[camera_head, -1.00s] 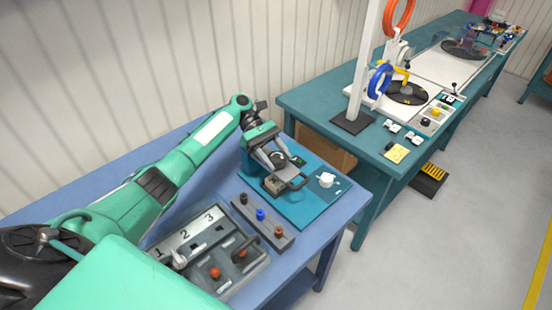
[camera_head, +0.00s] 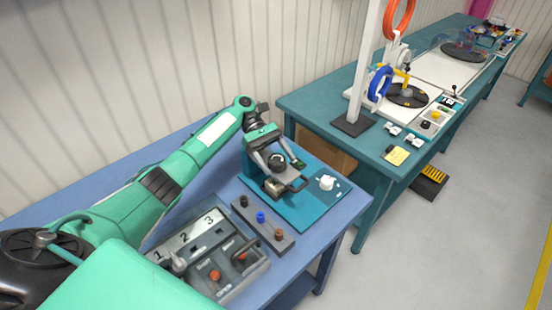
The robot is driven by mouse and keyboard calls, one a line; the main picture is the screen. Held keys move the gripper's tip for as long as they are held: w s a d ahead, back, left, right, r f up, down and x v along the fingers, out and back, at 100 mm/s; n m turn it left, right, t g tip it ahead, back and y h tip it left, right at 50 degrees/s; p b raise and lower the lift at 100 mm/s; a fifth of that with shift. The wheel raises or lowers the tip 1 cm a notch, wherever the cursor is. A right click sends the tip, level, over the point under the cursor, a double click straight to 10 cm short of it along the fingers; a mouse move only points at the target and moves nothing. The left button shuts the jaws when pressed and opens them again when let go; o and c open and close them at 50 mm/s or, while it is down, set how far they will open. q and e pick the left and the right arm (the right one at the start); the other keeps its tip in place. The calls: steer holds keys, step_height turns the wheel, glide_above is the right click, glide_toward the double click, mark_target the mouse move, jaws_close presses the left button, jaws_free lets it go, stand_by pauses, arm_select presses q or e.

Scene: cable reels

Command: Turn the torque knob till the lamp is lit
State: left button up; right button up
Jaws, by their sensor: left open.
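A teal plate (camera_head: 312,209) lies at the far right end of the blue bench. On it, a dark round knob (camera_head: 278,163) shows between the fingers of my left gripper (camera_head: 281,166); it may be the torque knob, as no label is readable. The left gripper is open, its fingers apart on either side of that knob; I cannot tell whether they touch it. My right gripper is not in view.
A strip with black, blue and brown knobs (camera_head: 267,227) and a grey control box (camera_head: 215,265) are nearer. A teal table (camera_head: 325,98) with reels stands behind right.

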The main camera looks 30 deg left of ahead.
arm_select(q)
steer(key=shift+w+a+r, duration=0.1)
steer(key=shift+w+a, duration=0.05)
steer(key=shift+a, duration=0.15)
steer(key=b+v, duration=0.2)
steer(key=v, duration=0.2)
steer(key=shift+w+a, duration=0.2)
steer(key=shift+a, duration=0.1)
steer(key=shift+b+v, duration=0.8)
steer(key=shift+v, duration=1.2)
steer(key=shift+w+a+r+b, duration=0.3)
steer(key=shift+a+r+b, duration=0.05)
steer(key=shift+a+b, duration=0.25)
steer(key=shift+w+a+r, duration=0.15)
steer(key=shift+a+r, duration=0.1)
steer(key=shift+a, duration=0.2)
